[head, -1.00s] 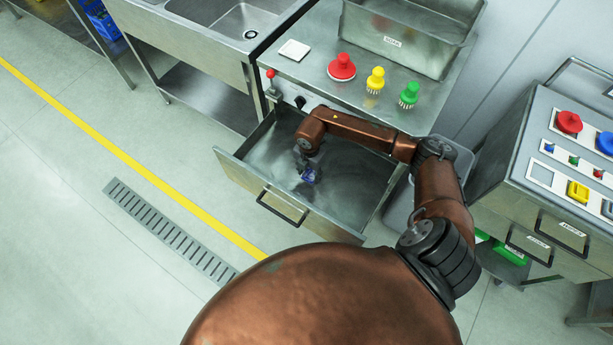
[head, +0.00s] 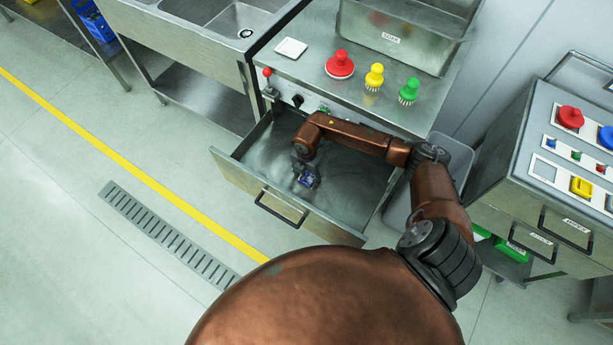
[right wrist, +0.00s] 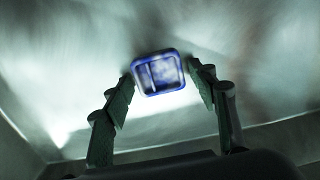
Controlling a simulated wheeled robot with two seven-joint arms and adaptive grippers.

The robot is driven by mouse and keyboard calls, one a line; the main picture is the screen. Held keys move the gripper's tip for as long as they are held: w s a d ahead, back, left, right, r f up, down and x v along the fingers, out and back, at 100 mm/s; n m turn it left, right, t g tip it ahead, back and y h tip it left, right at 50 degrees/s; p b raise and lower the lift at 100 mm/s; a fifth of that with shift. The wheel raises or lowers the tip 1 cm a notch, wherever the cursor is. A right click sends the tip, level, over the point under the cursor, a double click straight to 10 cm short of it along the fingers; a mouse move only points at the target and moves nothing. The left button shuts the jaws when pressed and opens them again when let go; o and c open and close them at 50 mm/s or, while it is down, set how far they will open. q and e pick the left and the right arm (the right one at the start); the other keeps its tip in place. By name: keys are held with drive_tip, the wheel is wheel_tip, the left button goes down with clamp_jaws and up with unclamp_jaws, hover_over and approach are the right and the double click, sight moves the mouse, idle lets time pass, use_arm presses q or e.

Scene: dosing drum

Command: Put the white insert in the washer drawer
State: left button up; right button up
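My right gripper (head: 303,170) is down inside a large open metal drawer (head: 357,190) under the counter. It is shut on a small square blue-rimmed insert (head: 306,180) with a pale, blurred inside. In the right wrist view the insert (right wrist: 159,73) sits between the fingertips (right wrist: 161,75), above the drawer floor; the exact height cannot be told. I see no plainly white insert. A flat white square (head: 291,47) lies on the counter; I cannot tell what it is. My left gripper is not in view.
On the counter stand a red knobbed tool (head: 340,65), yellow (head: 374,77) and green brushes (head: 409,92), and a metal bin (head: 395,40). At right is a cabinet with two drawers (head: 540,225). A grey bin (head: 455,160) stands right of the open drawer.

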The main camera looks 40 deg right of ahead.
sight(307, 180)
drive_tip(key=shift+o, duration=0.4)
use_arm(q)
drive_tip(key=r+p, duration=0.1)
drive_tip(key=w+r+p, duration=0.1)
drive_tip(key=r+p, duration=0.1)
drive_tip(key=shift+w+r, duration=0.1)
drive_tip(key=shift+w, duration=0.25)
use_arm(e)
wheel_tip(307, 180, up, 12)
drive_tip(key=shift+r, duration=0.2)
